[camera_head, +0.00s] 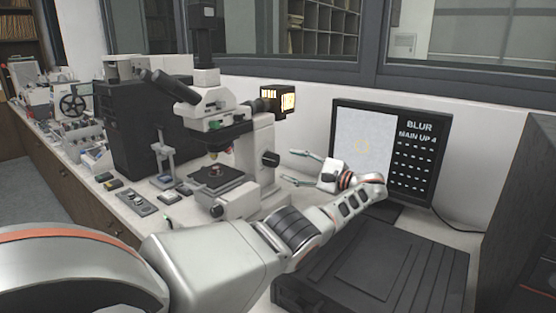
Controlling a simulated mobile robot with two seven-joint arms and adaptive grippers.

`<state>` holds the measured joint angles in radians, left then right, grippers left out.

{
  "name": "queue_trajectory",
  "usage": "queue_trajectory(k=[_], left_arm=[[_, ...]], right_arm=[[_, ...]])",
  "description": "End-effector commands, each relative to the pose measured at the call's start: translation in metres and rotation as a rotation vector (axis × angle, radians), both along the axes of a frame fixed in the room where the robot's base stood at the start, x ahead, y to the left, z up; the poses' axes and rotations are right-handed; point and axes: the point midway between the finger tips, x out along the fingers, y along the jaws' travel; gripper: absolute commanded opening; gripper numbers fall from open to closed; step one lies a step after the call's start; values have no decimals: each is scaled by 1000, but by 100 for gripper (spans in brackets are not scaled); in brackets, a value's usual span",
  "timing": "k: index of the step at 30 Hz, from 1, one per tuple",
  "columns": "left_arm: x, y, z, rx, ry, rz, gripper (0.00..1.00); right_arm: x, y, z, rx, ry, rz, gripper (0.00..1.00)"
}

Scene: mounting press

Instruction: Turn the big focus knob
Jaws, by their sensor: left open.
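A white microscope (262,145) stands on the bench. A dark round knob (270,159), which looks like the big focus knob, sits on the right side of its stand. My left arm reaches in from the lower left. Its gripper (288,167) is open, with two thin fingers spread apart and pointing left toward the knob. The fingertips appear just right of the knob, with a small gap in the picture; the depth between them is hard to judge. Nothing is between the fingers. My right gripper is not in view.
A monitor (363,146) behind the gripper reads "BLUR" and "MAIN UP 4". A dark ribbed case (400,262) lies in front of it. A black box (140,125) and small instruments crowd the bench left of the microscope. A dark cabinet (525,215) stands at right.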

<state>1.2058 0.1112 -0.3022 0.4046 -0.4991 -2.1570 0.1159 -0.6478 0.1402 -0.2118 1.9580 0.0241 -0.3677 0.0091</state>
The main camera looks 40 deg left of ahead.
Motion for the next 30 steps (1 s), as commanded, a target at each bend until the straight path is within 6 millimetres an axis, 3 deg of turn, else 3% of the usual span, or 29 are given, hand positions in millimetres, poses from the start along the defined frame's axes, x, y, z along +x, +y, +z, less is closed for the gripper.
queue_trajectory(k=[15, 27, 30], left_arm=[[-11, 67, 0, 1, 2, 2, 52], [-12, 75, 0, -1, 2, 1, 52], [-12, 75, 0, -2, 2, 1, 29]], right_arm=[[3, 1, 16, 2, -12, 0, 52], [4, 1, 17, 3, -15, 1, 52], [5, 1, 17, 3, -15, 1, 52]])
